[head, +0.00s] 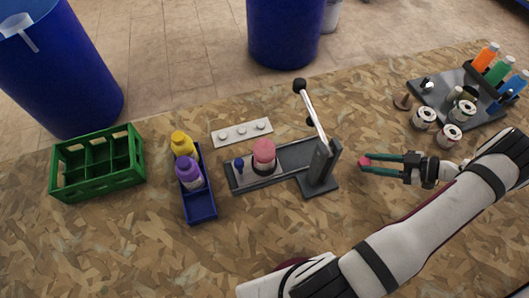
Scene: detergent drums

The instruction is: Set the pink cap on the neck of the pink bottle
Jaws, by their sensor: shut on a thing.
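The pink bottle (264,151) stands upright in the grey press fixture (244,183), left of the fixture's post and lever. Its top is too small to make out in detail. My gripper (367,161) reaches in from the right with its green fingers pointing left. It is shut on the small pink cap (363,162) at its fingertips. The cap is to the right of the fixture, apart from the bottle; its height above the table is hard to tell.
The fixture's lever (313,112) stands raised between bottle and gripper. A white strip (225,143) lies behind the bottle. A blue tray (201,213) with yellow and purple bottles and a green crate (97,182) stand left. A crowded grey rack (427,101) stands at right.

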